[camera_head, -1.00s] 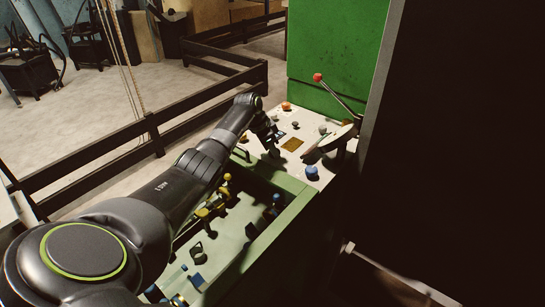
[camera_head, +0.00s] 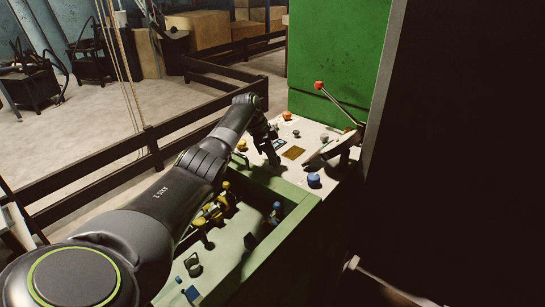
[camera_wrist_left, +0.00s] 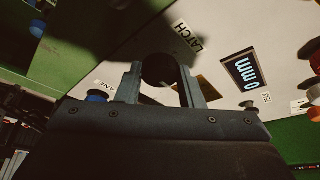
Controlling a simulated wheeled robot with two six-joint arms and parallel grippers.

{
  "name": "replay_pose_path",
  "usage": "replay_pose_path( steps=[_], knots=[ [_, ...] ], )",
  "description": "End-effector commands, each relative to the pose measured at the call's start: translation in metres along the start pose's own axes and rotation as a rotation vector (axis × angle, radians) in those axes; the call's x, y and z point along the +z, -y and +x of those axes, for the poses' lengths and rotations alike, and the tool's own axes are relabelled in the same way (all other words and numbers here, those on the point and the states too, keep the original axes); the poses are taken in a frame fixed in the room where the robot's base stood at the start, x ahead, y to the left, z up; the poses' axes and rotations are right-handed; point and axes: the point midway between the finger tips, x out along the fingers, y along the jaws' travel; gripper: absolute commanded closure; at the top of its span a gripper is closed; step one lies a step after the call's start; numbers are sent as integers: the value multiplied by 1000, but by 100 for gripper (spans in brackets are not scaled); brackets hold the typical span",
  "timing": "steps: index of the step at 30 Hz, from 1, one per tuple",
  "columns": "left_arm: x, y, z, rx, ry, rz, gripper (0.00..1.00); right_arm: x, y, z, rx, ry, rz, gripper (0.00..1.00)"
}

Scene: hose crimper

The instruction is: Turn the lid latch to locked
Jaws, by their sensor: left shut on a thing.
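The lid latch is a dark round knob (camera_wrist_left: 158,70) on the pale control panel (camera_wrist_left: 130,58), beside a "LATCH" label (camera_wrist_left: 187,38) in the left wrist view. My left gripper (camera_wrist_left: 160,78) has one finger on each side of the knob and is shut on it. In the head view my left gripper (camera_head: 274,160) reaches down to the panel and hides the knob. I cannot tell the knob's turn position. My right gripper is not in view.
A red-tipped lever (camera_head: 318,86) rises at the panel's back right. A blue knob (camera_head: 314,180) and an orange button (camera_head: 287,116) stand on the panel. A green recess (camera_head: 225,240) with yellow fittings lies under my arm.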

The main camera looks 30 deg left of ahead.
Motion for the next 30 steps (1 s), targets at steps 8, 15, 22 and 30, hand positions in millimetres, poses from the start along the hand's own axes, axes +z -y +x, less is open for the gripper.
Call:
replay_pose_path(
  steps=[8, 15, 22, 30],
  knots=[
    [0, 0, 0, -2, 0, 0, 45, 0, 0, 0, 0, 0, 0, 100],
    [0, 0, 0, -1, 0, 0, 45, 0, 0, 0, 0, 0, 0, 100],
    [1, 1, -19, -5, 0, -1, 45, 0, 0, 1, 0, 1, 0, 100],
    [1, 1, -81, -7, -1, 0, 45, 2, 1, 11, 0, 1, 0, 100]
  ],
)
